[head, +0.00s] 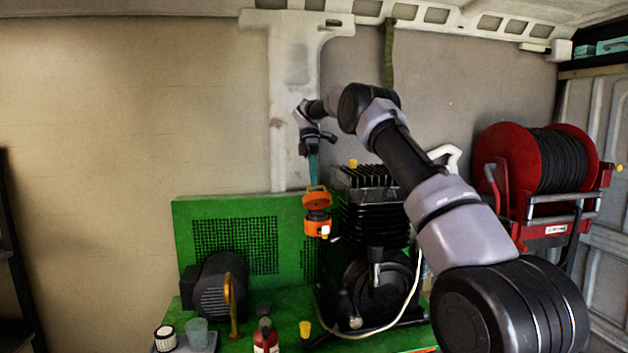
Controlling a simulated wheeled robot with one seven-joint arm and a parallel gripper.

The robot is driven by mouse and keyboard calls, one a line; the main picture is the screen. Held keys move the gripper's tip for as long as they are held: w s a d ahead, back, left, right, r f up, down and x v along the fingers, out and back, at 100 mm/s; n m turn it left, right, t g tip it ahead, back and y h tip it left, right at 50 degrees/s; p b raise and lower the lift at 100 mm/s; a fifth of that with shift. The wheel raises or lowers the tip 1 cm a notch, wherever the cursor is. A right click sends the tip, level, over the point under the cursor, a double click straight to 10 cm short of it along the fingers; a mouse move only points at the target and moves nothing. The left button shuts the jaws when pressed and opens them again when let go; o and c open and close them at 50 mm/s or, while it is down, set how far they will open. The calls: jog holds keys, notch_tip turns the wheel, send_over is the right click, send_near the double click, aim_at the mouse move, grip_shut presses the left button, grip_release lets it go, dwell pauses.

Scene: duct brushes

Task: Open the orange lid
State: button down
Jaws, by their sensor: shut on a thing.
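The orange lid (316,198) is at the top of an orange housing (316,228), in front of the green panel and just left of the black finned compressor. The lid appears raised and tilted, with a dark gap or opening between it and the housing. My gripper (313,180) points down from above, and its teal fingers reach the lid's upper edge. It is shut on the lid. The exact contact is small and hard to make out.
The black compressor (374,225) stands close right of the lid, with a pale hose at its side. A dark motor (222,285) and a brass hook (231,305) are at left. A red bottle (265,340) is in front. A red hose reel (535,165) is far right.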

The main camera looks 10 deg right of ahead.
jog(key=c, duration=0.9)
grip_release()
jog(key=shift+s, duration=0.2)
